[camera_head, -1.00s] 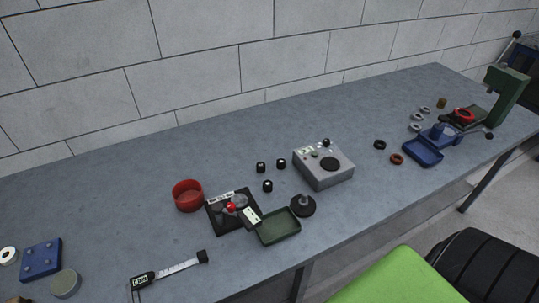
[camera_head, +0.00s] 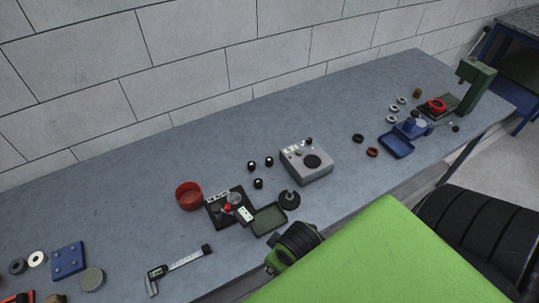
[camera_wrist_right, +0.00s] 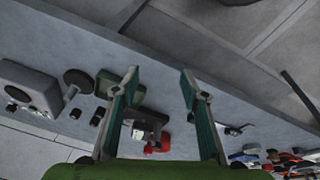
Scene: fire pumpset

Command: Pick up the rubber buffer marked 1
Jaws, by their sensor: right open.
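Three small black cylinders with pale tops, which look like the rubber buffers, stand on the bench left of the grey box in the head view: a left one (camera_head: 252,166), a right one (camera_head: 269,161) and a front one (camera_head: 258,183). Their markings are too small to read, so I cannot tell which is 1. Two small dark cylinders (camera_wrist_right: 75,113) also show left of the fingers in the right wrist view. My right gripper (camera_wrist_right: 160,75) is open and empty, its two green fingers spread above the bench. My left gripper is not in view.
Around the buffers are a grey box (camera_head: 307,163), a round black stand (camera_head: 289,200), a green tray (camera_head: 269,219), a black plate (camera_head: 217,212) and a red bowl (camera_head: 188,196). A caliper (camera_head: 180,262) lies front left. The bench behind the buffers is clear.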

